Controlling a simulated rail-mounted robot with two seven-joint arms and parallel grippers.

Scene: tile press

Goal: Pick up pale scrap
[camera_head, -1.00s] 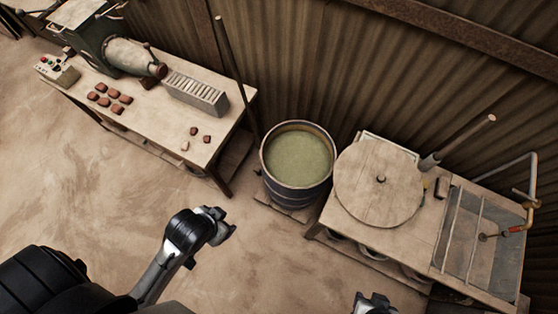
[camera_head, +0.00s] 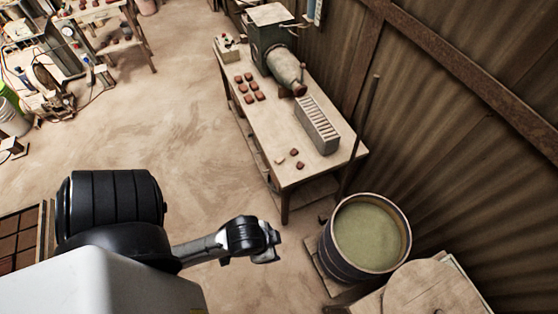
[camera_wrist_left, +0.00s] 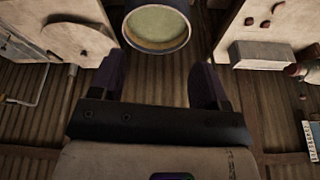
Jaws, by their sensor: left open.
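The pale scrap (camera_head: 280,160) lies on the near end of the wooden table (camera_head: 258,128), next to a dark red scrap (camera_head: 294,152) and a second dark red scrap (camera_head: 300,166). That view shows dark scraps on the table at upper right; I cannot make out the pale one there. My right gripper is not in view.
A barrel of greenish liquid (camera_head: 368,234) stands right of my left gripper. A slotted grey block (camera_head: 317,125), a machine with a cone-shaped barrel (camera_head: 285,66) and several red-brown pieces (camera_head: 250,87) are on the table. A round wooden lid (camera_head: 430,290) is at lower right. Open floor lies left.

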